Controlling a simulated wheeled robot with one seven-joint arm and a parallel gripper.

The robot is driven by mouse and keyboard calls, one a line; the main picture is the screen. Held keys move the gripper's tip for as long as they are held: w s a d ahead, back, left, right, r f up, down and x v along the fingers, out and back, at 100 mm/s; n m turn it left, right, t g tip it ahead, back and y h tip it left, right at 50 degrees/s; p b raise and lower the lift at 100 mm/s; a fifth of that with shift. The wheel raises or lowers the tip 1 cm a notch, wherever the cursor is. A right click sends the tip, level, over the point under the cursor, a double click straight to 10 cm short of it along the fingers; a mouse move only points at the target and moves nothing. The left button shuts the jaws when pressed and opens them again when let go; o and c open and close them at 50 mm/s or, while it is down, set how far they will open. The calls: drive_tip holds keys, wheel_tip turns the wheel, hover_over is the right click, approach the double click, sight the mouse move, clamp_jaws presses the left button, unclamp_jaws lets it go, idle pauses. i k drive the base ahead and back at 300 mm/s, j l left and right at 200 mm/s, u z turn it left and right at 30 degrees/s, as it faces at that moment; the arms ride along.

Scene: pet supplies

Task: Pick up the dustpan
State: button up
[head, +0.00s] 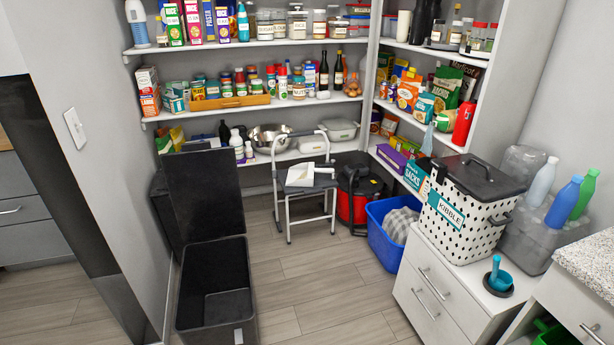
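A white dustpan (304,174) lies on the dark top step of a folding step stool (308,190), by the back shelves. It has a wide flat pan and a short handle or raised part, but it is small in view and its exact pose is hard to tell. Nothing covers it. My gripper is not in view, so I cannot see whether it is open or shut.
A black open box (216,285) stands on the floor at left. Right of the stool are a red-and-black container (352,195) and a blue bin (388,238). A white cabinet (450,300) holds a dotted kibble bin (462,212). The middle floor (320,285) is clear.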

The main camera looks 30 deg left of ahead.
sight(294, 171)
drive_tip(key=u, duration=1.6)
drive_tip(key=i+l+z, duration=0.4)
drive_tip(key=i, duration=0.55)
drive_tip(key=i+z, duration=0.35)
drive_tip(key=i, duration=0.65)
drive_tip(key=i+u, duration=0.1)
drive_tip(key=i, duration=0.45)
drive_tip(key=i+l+u, duration=0.1)
drive_tip(key=i, duration=0.45)
